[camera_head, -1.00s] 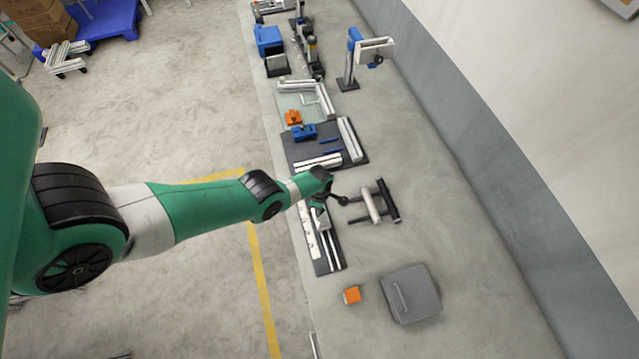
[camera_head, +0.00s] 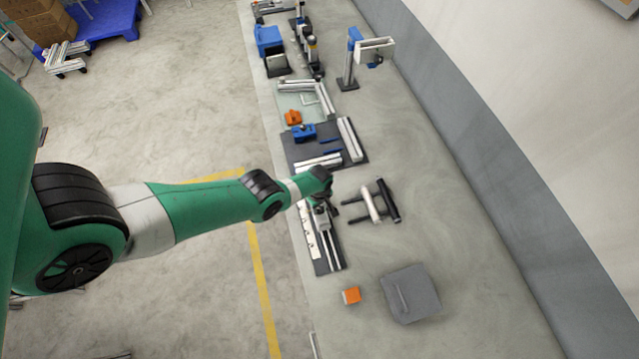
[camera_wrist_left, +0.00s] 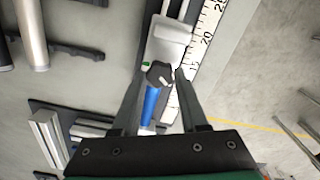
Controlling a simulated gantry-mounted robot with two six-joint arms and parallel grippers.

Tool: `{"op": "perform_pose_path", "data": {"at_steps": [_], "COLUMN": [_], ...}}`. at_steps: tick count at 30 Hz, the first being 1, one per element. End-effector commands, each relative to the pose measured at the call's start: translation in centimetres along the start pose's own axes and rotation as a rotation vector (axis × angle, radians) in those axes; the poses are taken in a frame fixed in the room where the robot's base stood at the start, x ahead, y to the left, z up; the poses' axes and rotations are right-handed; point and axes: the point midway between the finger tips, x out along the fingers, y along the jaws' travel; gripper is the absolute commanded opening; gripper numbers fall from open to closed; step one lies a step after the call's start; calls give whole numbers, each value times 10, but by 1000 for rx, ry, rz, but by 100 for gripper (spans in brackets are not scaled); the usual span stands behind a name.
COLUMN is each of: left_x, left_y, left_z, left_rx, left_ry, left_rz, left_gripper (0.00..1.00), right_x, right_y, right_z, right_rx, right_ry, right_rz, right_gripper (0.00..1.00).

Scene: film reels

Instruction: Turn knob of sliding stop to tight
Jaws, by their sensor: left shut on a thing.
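The sliding stop is a pale grey block (camera_wrist_left: 168,40) on a rail beside a ruler (camera_wrist_left: 207,35) in the left wrist view. Its dark knob (camera_wrist_left: 159,74) has a white pointer mark, and a small green mark shows on the block just left of it. My left gripper (camera_wrist_left: 160,73) is shut on the knob, with one fingertip on each side. In the head view my left gripper (camera_head: 320,203) is over the far end of the rail with the ruler (camera_head: 312,238), and the knob is hidden there. My right gripper is not in view.
A blue cylinder (camera_wrist_left: 150,104) lies just below the knob in the wrist view. A frame with a light roller (camera_head: 370,205) stands close to the right of the gripper. The bench is clear further right.

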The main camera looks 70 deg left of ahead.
Motion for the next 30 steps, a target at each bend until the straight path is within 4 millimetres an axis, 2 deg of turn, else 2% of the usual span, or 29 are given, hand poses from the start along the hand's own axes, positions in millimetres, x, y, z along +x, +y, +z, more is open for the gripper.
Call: {"op": "perform_pose_path", "data": {"at_steps": [30], "left_x": [0], "left_y": [0], "left_z": [0], "left_rx": [963], "left_ry": [1], "left_rz": [0], "left_gripper": [0], "right_x": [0], "right_y": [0], "right_z": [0], "right_rx": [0], "right_ry": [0], "right_rz": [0], "right_gripper": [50]}}
